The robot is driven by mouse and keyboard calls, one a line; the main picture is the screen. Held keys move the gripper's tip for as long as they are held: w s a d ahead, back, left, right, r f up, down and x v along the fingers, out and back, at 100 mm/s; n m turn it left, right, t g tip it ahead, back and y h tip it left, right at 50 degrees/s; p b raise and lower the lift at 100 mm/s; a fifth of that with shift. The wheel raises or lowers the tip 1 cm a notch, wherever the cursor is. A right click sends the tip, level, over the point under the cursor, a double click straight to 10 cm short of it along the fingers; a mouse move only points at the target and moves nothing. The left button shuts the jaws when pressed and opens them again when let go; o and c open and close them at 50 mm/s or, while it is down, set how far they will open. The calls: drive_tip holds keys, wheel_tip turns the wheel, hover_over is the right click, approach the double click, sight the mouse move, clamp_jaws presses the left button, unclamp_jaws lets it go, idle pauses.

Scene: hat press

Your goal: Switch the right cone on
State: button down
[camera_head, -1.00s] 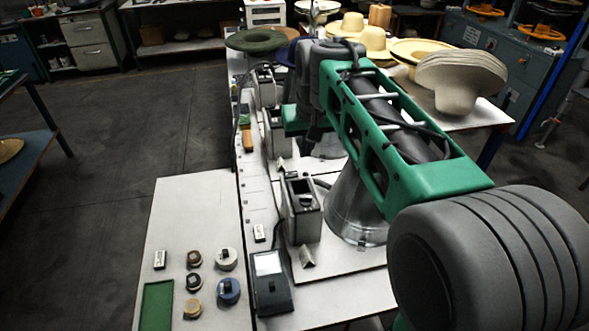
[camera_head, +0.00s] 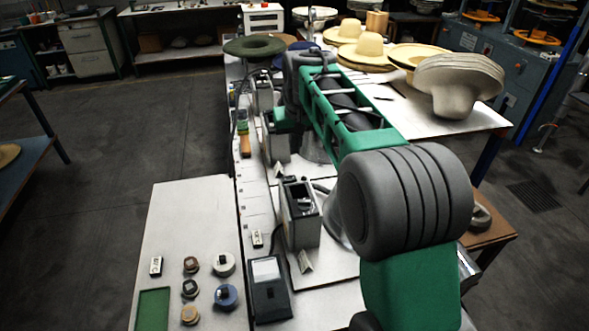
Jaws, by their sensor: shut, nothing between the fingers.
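Steel cones stand in a row behind grey control boxes. The nearest cone (camera_head: 331,222) is mostly hidden by my arm, beside the nearest box (camera_head: 303,231), which has a dark recessed top. A second cone (camera_head: 316,150) shows beside the middle box (camera_head: 277,154). A far box (camera_head: 262,93) stands beyond it; any cone there is hidden. I cannot tell from the picture which cone is called the right one, or any switch's position. My gripper (camera_head: 270,122) is shut and empty at the green arm end, over the middle box; its fingers are barely visible.
Felt hats (camera_head: 448,82) and a green hat (camera_head: 254,46) are at the back. Floor at left is clear.

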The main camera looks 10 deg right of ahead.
sight(293, 177)
drive_tip(key=x, duration=0.3)
drive_tip(key=p+x, duration=0.1)
drive_tip(key=x, duration=0.2)
drive_tip(key=s+p+x, duration=0.1)
drive_tip(key=x, duration=0.3)
drive_tip(key=shift+f, duration=0.25)
